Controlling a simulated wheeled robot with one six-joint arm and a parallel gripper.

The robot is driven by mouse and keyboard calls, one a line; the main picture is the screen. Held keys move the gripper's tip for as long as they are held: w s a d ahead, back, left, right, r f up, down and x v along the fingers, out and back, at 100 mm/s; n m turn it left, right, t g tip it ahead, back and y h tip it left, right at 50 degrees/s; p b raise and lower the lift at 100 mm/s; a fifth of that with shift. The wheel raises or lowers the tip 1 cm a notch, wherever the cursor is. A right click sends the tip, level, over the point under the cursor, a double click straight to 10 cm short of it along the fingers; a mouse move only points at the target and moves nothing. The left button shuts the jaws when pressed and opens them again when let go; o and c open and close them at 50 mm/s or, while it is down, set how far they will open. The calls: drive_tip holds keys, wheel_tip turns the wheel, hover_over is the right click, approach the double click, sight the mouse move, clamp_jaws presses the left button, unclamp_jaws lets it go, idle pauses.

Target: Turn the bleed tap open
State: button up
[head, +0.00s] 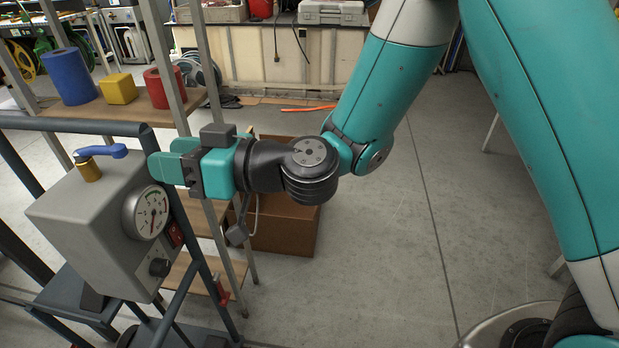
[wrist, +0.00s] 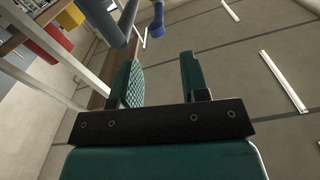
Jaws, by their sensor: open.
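The bleed tap is a blue lever (head: 100,152) on a brass stem (head: 88,170), on top of a grey box (head: 90,215) with a round gauge. The lever points right, toward my gripper. My gripper (head: 165,166) is open and empty, held level just right of the lever's end, with a small gap showing. In the wrist view its two fingers (wrist: 158,80) are spread with nothing between them. A blue piece, apparently the lever (wrist: 156,22), shows ahead of them. The rest of the tap is hard to make out there.
A dark tubular rail (head: 70,124) runs behind the box. A shelf rack with a blue roll (head: 70,76), a yellow block (head: 118,88) and a red roll (head: 164,88) stands behind it. A brown carton (head: 285,225) is on the floor below my wrist. Floor at the right is clear.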

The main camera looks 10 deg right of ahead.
drive_tip(key=b+v, duration=0.5)
drive_tip(key=v, duration=0.3)
drive_tip(key=s+d+r+g+h+p, duration=0.7)
drive_tip(key=s+p, duration=0.3)
drive_tip(key=p, duration=0.2)
drive_tip(key=shift+s+h+p, duration=0.3)
drive_tip(key=shift+h, duration=0.3)
